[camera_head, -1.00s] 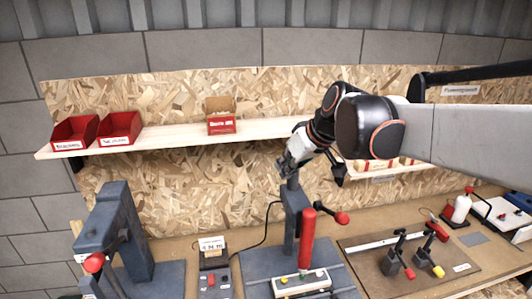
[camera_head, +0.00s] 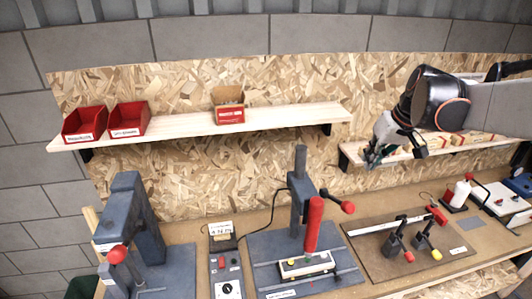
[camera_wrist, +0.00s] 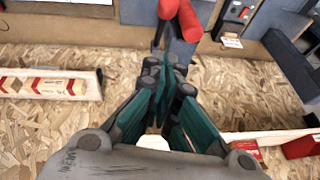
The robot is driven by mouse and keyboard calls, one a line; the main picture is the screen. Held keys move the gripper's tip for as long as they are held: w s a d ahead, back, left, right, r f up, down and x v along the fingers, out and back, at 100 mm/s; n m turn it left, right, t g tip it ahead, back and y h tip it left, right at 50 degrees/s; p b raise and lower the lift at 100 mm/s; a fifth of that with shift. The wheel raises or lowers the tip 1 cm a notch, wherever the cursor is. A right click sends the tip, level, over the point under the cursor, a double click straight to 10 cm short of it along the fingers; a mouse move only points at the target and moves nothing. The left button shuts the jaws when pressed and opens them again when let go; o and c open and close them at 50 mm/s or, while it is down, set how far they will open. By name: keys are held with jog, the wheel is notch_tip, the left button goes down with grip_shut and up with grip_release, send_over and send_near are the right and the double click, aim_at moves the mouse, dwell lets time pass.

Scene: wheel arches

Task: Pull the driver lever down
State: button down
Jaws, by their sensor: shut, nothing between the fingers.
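The middle bench stand (camera_head: 299,215) is a dark grey column on a plate. A red upright cylinder (camera_head: 313,225) stands at its front. A lever with a red knob (camera_head: 347,207) sticks out to its right; I take this for the driver lever. My gripper (camera_head: 372,158) is shut and empty, above and to the right of the knob, apart from it. In the wrist view the teal fingers (camera_wrist: 165,95) are together, and red handle parts (camera_wrist: 180,16) show beyond them at the top. Which red part is the knob there is hard to tell.
A grey press (camera_head: 130,220) with a red knob stands at left, beside a control box (camera_head: 226,270). A board with clamps (camera_head: 405,240) lies at right. A long shelf (camera_head: 265,117) with red bins and a shorter right shelf (camera_head: 352,152) are on the chipboard wall.

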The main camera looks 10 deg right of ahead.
jog(key=shift+f, duration=0.1)
jog(key=x, duration=0.4)
jog(key=s+p+x, duration=0.1)
jog(key=x, duration=0.3)
jog(key=s+p+x, duration=0.1)
jog(key=x, duration=0.3)
jog(key=shift+a+f, duration=0.15)
jog(key=shift+f, duration=0.15)
jog(key=shift+s+f, duration=0.15)
jog(key=shift+f, duration=0.35)
jog(key=shift+s+f, duration=0.1)
